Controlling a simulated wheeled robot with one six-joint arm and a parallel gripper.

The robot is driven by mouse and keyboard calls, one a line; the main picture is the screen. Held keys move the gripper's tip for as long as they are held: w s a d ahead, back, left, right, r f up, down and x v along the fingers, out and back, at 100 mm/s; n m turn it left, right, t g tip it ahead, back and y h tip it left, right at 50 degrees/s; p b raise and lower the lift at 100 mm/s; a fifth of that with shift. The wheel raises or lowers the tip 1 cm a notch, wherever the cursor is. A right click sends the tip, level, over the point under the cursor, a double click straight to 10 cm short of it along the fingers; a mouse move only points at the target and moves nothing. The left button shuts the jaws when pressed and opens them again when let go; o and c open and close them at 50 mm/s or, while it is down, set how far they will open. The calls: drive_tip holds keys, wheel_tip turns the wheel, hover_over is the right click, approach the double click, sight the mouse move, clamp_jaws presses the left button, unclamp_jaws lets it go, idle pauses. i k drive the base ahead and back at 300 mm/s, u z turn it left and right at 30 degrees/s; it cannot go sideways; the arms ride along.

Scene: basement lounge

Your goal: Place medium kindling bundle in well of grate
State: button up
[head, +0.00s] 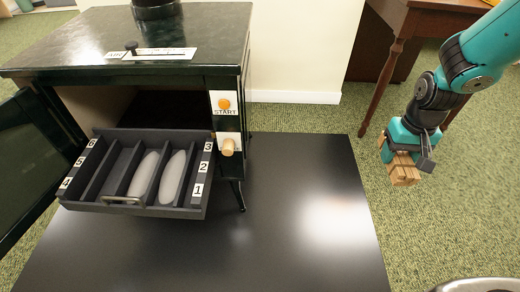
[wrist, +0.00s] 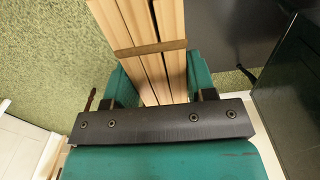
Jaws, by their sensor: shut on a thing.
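My gripper (head: 403,155) is at the right of the head view, shut on a wooden kindling bundle (head: 405,174). In the wrist view the bundle (wrist: 148,28) is several pale sticks with a brown band, held between the teal fingers. The dark grate (head: 178,211) projects from the open stove at the left, well apart from the bundle. It has long compartments and number labels along both sides. Pale elongated ovals lie in two of its compartments; the compartments at its left look empty.
The green stove (head: 170,45) has its door (head: 25,155) open at the left. A START button (head: 224,103) and a wooden knob (head: 228,146) are on its front right. A black floor plate (head: 290,215) is clear between grate and gripper. A wooden table leg (head: 385,85) stands behind the gripper.

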sight(146, 178)
drive_tip(key=u, duration=1.2)
drive_tip(key=i, duration=1)
